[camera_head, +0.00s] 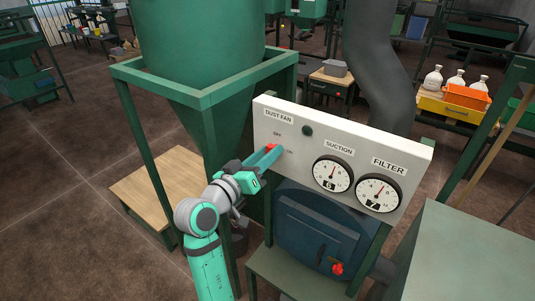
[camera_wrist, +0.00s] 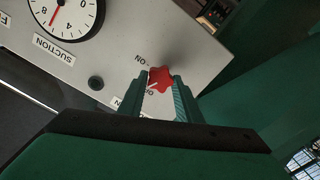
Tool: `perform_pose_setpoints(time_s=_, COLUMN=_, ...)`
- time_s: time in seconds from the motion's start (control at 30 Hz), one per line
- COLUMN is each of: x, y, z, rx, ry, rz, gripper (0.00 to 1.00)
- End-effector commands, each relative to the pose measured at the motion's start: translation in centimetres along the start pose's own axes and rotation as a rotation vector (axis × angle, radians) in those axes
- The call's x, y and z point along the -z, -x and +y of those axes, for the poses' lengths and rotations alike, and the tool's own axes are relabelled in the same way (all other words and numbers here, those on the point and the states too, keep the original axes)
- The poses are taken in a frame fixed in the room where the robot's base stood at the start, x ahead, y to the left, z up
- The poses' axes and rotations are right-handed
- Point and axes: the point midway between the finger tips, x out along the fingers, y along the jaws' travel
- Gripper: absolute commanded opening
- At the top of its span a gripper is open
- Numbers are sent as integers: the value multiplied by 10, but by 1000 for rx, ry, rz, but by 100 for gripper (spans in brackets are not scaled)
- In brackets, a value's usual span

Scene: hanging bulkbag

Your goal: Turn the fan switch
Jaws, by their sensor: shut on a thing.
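The fan switch is a red knob (camera_head: 271,148) on the white panel (camera_head: 346,125), below the DUST FAN label (camera_head: 278,116) and beside the OFF and ON marks. It also shows in the wrist view as a red lobed knob (camera_wrist: 160,77) with a white pointer line. My gripper (camera_head: 269,153) reaches the panel from the lower left. In the wrist view my gripper (camera_wrist: 161,86) has one finger on each side of the knob, shut on it. The fingers partly cover the marks around the knob, so the exact setting is hard to read.
A dark round button (camera_head: 307,131) and two gauges, SUCTION (camera_head: 333,173) and FILTER (camera_head: 378,193), sit right of the knob. A green hopper frame (camera_head: 203,100) stands close on the left. A blue drum (camera_head: 318,228) with a red valve knob (camera_head: 338,268) is below the panel.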

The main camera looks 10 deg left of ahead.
Motion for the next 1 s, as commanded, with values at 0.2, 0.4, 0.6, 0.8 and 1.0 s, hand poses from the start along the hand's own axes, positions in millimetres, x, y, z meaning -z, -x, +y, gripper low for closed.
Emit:
perform_pose_setpoints(time_s=0.2, x=0, y=0, z=-2, rx=3, ry=191, rz=2, gripper=9)
perform_pose_setpoints(time_s=0.4, x=1, y=0, z=-3, rx=3, ry=329, rz=2, gripper=8)
perform_pose_setpoints(time_s=0.6, x=0, y=0, z=-3, rx=3, ry=421, rz=3, gripper=9)
perform_pose_setpoints(time_s=0.8, x=0, y=0, z=-2, rx=2, ry=466, rz=2, gripper=9)
perform_pose_setpoints(time_s=1.0, x=0, y=0, z=-2, rx=2, ry=479, rz=2, gripper=9)
